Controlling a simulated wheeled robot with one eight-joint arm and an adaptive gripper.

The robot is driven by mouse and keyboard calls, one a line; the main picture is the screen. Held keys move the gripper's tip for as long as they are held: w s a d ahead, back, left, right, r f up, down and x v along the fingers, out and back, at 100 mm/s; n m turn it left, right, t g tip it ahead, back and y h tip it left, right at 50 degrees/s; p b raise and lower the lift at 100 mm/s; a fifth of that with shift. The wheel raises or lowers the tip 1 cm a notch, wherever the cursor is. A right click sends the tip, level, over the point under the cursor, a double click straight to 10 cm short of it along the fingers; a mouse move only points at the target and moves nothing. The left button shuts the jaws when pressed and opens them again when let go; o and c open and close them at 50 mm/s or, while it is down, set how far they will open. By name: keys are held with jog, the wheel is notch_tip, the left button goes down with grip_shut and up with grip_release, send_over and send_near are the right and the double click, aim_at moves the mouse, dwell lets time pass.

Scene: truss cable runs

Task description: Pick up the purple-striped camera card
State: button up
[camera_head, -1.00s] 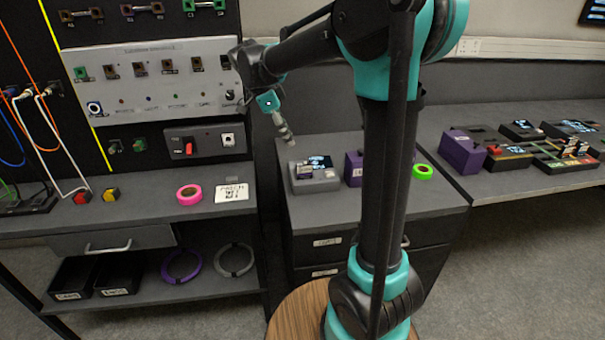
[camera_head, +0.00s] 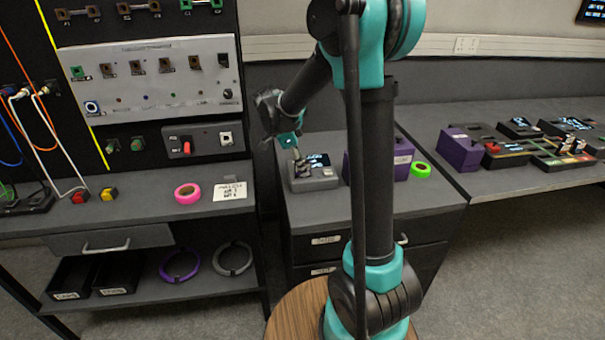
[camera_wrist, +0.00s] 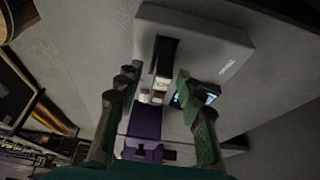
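A grey device (camera_head: 312,182) with a small lit screen (camera_head: 318,160) sits on the middle cabinet top. My gripper (camera_head: 300,156) is low over it, close to its left part. In the wrist view the device's grey body (camera_wrist: 205,38) has a dark slot-like part (camera_wrist: 166,52), with small pale pieces (camera_wrist: 158,92) near it. My gripper (camera_wrist: 156,82) is open around this area, one finger on each side. I see no clear purple stripe on any small piece, so I cannot pick out the camera card. Contact cannot be told.
A purple box (camera_head: 402,162) stands right of the device, partly behind my arm. A green tape roll (camera_head: 421,170) lies beside it. A pink tape roll (camera_head: 187,193) and a paper label (camera_head: 230,191) lie on the left bench. More devices (camera_head: 508,155) stand on the right bench.

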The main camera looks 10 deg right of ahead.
jog(key=shift+d+f, duration=0.15)
jog(key=shift+f, duration=0.2)
grip_shut()
jog(key=shift+r, duration=0.15)
